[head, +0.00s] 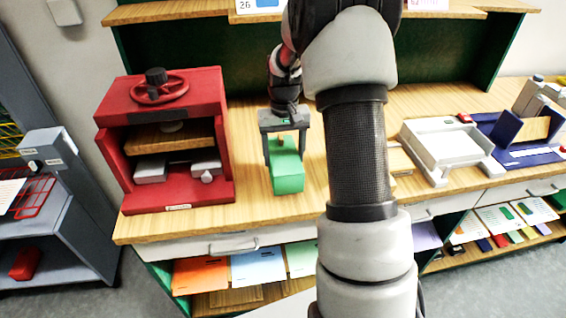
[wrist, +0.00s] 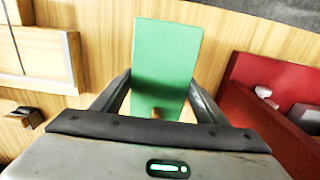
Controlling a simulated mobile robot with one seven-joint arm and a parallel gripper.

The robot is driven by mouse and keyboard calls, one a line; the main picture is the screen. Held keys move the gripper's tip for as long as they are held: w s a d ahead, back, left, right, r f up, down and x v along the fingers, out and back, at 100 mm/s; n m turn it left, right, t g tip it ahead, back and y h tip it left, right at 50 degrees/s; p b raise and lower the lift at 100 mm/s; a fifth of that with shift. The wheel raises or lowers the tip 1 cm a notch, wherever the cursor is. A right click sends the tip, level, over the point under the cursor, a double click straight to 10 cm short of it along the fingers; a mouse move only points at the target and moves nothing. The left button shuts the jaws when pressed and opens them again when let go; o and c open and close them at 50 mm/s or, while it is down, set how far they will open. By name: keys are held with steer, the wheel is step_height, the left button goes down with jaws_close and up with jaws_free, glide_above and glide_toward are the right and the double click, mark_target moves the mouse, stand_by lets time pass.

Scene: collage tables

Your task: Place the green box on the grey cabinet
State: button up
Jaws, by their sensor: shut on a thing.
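The green box (head: 288,172) is between the two fingers of my gripper (head: 285,148), over the wooden table beside the red press. My gripper is shut on it. In the wrist view the green box (wrist: 167,60) extends out past the fingers of my gripper (wrist: 160,98). I cannot tell whether its underside touches the table. A grey cabinet (head: 65,245) with open shelves stands at the far left, apart from the table, across a floor gap. My gripper is well to its right.
The red press (head: 222,100) stands on the table (head: 245,205) between my gripper and the cabinet. A grey device (head: 45,143), a red wire basket (head: 38,192) and a red object (head: 27,263) are at the cabinet. A white tray (head: 445,145) is at right.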

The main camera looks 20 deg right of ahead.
steer(key=shift+f, duration=1.8)
steer(key=shift+f, duration=0.1)
steer(key=o, duration=1.4)
